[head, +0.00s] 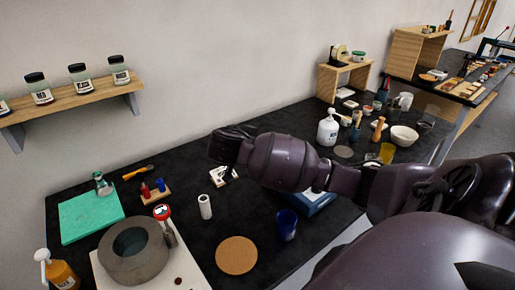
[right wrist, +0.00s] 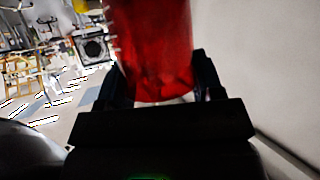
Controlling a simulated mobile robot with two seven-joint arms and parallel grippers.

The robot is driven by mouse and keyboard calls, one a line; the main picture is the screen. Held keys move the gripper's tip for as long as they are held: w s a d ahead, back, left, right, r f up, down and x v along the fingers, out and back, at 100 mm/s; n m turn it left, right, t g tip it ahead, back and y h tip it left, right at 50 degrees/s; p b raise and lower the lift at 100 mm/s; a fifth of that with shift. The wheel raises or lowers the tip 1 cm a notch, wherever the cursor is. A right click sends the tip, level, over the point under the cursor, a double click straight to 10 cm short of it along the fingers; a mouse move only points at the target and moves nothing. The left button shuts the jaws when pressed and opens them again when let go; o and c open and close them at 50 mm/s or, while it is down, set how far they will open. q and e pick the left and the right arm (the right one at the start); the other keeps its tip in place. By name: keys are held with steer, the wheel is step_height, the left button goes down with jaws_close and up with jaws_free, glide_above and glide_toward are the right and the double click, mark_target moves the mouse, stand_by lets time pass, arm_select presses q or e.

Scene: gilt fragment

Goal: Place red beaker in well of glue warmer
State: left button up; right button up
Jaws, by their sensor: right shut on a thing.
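The red beaker (right wrist: 152,45) fills the upper middle of the right wrist view, with a wall and the room behind it. My right gripper (right wrist: 162,82) is shut on it, one dark finger on each side. In the head view my right arm reaches in from the right above the table; the beaker and fingertips cannot be made out there. The glue warmer (head: 118,271) is a thick grey round block at the lower left, with a dark open well (head: 134,243) and a red-rimmed dial (head: 162,212) behind it. No beaker shows in the well. My left gripper is not in view.
Near the warmer are a green mat (head: 90,215), a white cylinder (head: 205,207), a cork disc (head: 236,256) and an amber pump bottle (head: 62,274). A blue cup (head: 287,226) stands right of the cork. A wall shelf (head: 75,100) with jars hangs above left.

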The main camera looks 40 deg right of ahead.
steer(key=shift+r, duration=0.55)
